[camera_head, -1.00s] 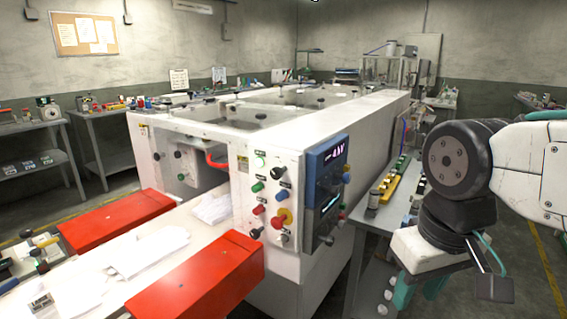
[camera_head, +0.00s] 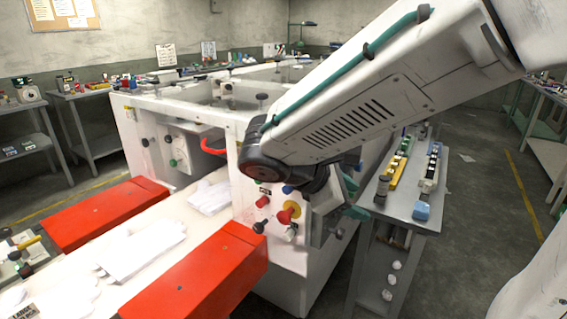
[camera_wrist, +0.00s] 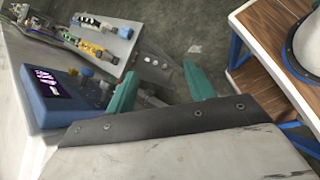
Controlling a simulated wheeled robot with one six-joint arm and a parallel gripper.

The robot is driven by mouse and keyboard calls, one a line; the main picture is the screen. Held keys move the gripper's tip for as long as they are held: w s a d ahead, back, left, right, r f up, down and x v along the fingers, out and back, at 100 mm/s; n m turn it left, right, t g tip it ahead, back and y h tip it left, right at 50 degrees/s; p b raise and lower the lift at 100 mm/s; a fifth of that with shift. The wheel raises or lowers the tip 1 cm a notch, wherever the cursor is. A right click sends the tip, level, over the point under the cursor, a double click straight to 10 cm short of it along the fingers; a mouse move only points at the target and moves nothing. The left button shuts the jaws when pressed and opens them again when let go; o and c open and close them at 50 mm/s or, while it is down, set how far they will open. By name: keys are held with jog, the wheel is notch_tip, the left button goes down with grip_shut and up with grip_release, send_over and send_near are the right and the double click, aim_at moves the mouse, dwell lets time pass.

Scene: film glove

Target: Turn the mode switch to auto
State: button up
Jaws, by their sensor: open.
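The white machine's front panel (camera_head: 275,256) carries several knobs: a red knob (camera_head: 262,201), a red and yellow button (camera_head: 288,213), a black knob (camera_head: 259,226) and a pale one (camera_head: 290,233). Which is the mode switch I cannot tell; labels are too small to read. My arm hides the panel's upper part and most of the display box. My gripper (camera_head: 350,200), with green fingers, is beside the panel's right edge, partly hidden. In the wrist view my gripper (camera_wrist: 162,88) is open and empty, right of the blue display box (camera_wrist: 42,108).
Red blocks (camera_head: 205,274) flank the white bed with gloves (camera_head: 145,252) at the machine's front. A grey side table (camera_head: 410,216) with small parts stands close on the right. Open floor (camera_head: 485,235) lies beyond it.

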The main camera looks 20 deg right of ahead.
jog(key=w+a+n+t+h, duration=0.5)
jog(key=w+a+n+t, duration=0.5)
jog(key=w+a+n, duration=0.4)
jog(key=shift+m, duration=0.5)
jog(key=x, duration=0.8)
jog(key=shift+d+f, duration=0.15)
jog(key=shift+d, duration=0.3)
jog(key=c, duration=1)
